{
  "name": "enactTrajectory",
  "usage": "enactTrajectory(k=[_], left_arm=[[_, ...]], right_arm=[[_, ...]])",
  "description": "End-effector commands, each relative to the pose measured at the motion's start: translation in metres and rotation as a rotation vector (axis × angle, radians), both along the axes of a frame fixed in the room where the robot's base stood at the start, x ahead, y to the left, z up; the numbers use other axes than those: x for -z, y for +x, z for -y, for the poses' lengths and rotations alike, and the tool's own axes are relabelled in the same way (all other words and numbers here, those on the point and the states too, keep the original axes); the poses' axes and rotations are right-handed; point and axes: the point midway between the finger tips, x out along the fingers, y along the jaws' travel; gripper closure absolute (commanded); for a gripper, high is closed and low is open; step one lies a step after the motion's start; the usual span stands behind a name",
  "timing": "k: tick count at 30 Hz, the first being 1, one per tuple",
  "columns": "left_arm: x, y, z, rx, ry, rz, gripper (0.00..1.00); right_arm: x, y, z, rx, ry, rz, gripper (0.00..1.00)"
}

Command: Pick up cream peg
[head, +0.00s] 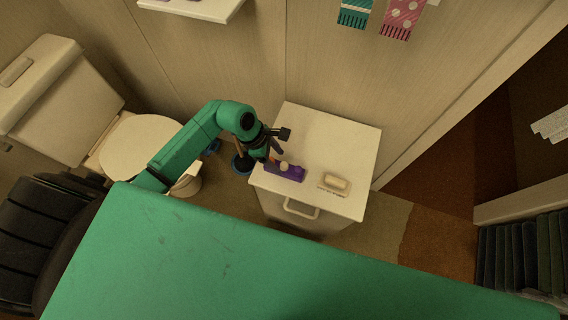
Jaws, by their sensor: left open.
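A purple block (288,173) lies near the left edge of the white cabinet top (335,135). A small cream peg (284,165) shows as a pale rounded shape at the block's middle; whether it sits in or on the block is too small to tell. A bit of orange shows at the block's left end, partly behind my gripper. My left gripper (280,146) is open and empty, just above and left of the block, its dark fingers apart from the peg. My right gripper is not in view.
A cream bar on a small dish (336,183) sits right of the block. The back of the cabinet top is clear. A drawer handle (301,209) juts from its front. A toilet (132,142) stands left, and a wall (330,70) rises behind.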

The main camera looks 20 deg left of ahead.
Motion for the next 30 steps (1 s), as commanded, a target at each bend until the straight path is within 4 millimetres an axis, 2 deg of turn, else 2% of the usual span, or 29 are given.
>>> enactTrajectory(k=[1, 5, 11, 12, 14, 15, 17, 26, 30], left_arm=[[0.005, 0.001, 0.007, -0.003, -0.007, -0.004, 0.32], [0.026, 0.003, 0.013, -0.002, -0.003, -0.001, 0.32], [0.029, 0.004, 0.013, -0.001, -0.001, 0.001, 0.32], [0.029, 0.004, 0.013, -0.001, -0.001, 0.001, 0.40], [0.029, 0.004, 0.013, -0.001, -0.001, 0.001, 0.63], [0.029, 0.004, 0.012, -0.001, -0.001, 0.001, 0.78], [0.029, 0.004, 0.012, -0.001, -0.001, 0.001, 1.00], [0.027, 0.004, 0.012, -0.002, -0.001, 0.000, 1.00], [0.018, 0.005, 0.012, 0.000, 0.001, 0.003, 1.00]], right_arm=[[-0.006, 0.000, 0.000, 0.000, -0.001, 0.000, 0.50], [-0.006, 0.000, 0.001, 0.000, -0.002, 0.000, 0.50], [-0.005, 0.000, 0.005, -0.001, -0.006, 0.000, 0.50], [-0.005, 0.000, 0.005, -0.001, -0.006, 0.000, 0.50], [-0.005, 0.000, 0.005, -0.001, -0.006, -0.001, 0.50], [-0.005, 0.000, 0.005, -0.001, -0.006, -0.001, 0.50], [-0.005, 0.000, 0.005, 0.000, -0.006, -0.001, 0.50], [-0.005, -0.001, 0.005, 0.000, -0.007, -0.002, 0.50], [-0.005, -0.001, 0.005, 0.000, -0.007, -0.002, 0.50]])
